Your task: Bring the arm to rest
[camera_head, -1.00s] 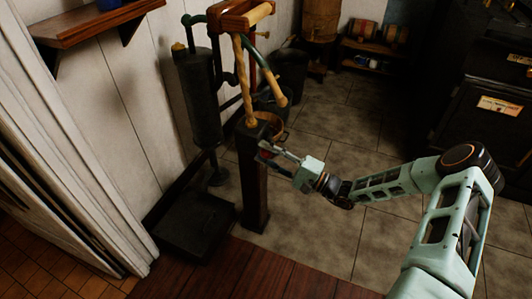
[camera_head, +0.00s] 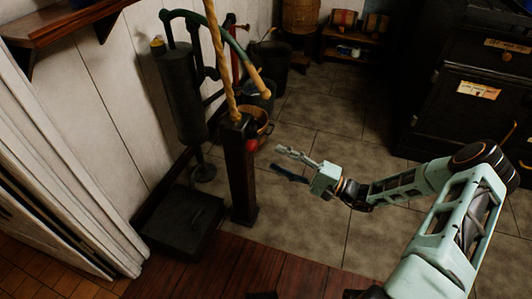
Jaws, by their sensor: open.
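My gripper (camera_head: 284,163) is at the end of my pale green arm, near the middle of the view. Its two fingers point left and are spread apart, with nothing between them. It hangs over the tiled floor, to the right of a dark wooden post (camera_head: 240,180) with a rope rising from its top. A gap of floor shows between the fingertips and the post. A small red thing (camera_head: 252,145) sits at the post's right side, by a wooden bucket (camera_head: 262,128); its shape is too small to tell.
A dark pump-like cylinder (camera_head: 180,95) and a black platform (camera_head: 183,222) stand left of the post by the white plank wall. A dark stove (camera_head: 470,95) stands at the right. A low shelf (camera_head: 345,45) is at the back. Tiled floor (camera_head: 330,110) between them is clear.

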